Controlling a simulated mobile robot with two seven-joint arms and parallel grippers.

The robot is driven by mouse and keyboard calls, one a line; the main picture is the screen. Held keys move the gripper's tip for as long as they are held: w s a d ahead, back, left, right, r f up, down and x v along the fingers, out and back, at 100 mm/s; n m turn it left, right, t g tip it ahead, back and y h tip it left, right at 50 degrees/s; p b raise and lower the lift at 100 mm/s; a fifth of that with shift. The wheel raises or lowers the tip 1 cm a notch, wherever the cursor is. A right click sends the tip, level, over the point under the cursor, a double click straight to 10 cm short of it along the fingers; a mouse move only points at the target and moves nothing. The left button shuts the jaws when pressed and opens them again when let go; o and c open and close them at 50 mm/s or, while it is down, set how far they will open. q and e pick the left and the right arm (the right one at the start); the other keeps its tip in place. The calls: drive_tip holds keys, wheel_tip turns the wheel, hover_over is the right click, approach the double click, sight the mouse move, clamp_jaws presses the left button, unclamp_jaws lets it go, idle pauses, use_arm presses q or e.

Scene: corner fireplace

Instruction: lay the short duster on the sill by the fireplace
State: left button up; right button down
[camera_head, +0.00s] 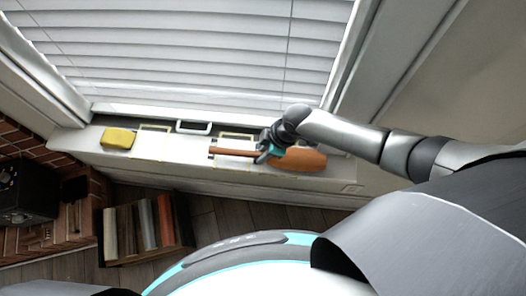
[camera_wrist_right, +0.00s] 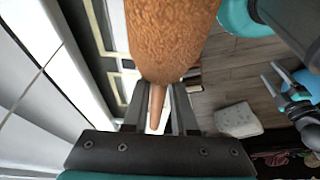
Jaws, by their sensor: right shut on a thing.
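The short duster (camera_head: 302,160) has a fluffy orange-brown head and a thin brown handle. In the head view it lies lengthwise over the right part of the white sill (camera_head: 175,147), head to the right and handle to the left. My right gripper (camera_head: 266,153) is shut on its handle. In the right wrist view the duster (camera_wrist_right: 170,40) fills the top middle, its handle running down between the fingers (camera_wrist_right: 158,112). I cannot tell whether the duster touches the sill.
A yellow sponge (camera_head: 118,138) lies at the sill's left end. Pale outlined rectangles and a white-framed item (camera_head: 194,128) lie between it and the duster. Window blinds (camera_head: 200,50) rise behind. A crate of long pieces (camera_head: 146,226) and the brick fireplace (camera_head: 75,232) are lower left.

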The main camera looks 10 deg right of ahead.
drive_tip(key=shift+f+b, duration=0.35)
drive_tip(key=shift+f, duration=0.05)
drive_tip(key=c, duration=0.6)
unclamp_jaws()
drive_tip(key=shift+c, duration=0.2)
drive_tip(key=p+v, duration=0.4)
drive_tip(key=v, duration=1.1)
drive_tip(key=shift+r, duration=0.1)
